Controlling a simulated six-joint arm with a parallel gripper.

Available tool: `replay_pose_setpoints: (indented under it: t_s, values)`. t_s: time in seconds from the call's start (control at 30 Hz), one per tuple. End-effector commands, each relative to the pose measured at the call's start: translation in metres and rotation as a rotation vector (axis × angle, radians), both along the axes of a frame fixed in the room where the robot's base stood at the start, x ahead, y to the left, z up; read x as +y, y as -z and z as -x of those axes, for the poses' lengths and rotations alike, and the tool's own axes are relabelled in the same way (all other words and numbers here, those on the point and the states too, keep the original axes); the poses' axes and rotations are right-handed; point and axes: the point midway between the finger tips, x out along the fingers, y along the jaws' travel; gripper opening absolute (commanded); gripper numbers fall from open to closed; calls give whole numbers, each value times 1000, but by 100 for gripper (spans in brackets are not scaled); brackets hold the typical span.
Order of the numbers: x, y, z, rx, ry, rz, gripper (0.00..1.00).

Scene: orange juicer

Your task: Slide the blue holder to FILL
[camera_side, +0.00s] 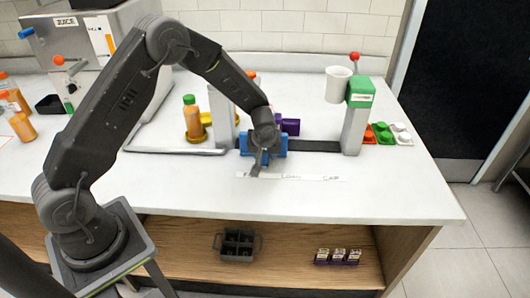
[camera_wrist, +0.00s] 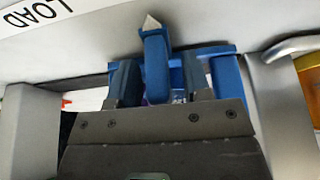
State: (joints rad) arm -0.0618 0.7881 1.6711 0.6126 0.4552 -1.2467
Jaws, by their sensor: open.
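The blue holder (camera_side: 279,146) sits on the left part of a dark rail (camera_side: 318,146), close to a grey post. In the wrist view the holder (camera_wrist: 221,80) has an upright blue tab with a pale pointer tip. My gripper (camera_side: 262,162) is at the holder's front. In the wrist view my gripper (camera_wrist: 158,75) is open, with one finger on each side of the tab and gaps visible. The label strip (camera_side: 315,178) lies in front of the rail. Its word LOAD (camera_wrist: 36,12) lies left of the pointer in the wrist view. FILL cannot be read.
A grey post with a green top (camera_side: 355,120) stands at the rail's right end, with a white cup (camera_side: 338,85) beside its top. A bottle (camera_side: 192,115) stands in a yellow holder to the left. Coloured caps (camera_side: 388,133) lie at right. The front counter is clear.

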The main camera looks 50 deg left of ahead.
Motion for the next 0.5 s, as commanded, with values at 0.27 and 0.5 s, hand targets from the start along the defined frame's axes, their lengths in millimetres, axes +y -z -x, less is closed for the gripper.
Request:
replay_pose_setpoints:
  t_s: [0.27,0.5]
  values:
    - [0,0,0,0,-1,0,41]
    - [0,0,0,0,-1,0,18]
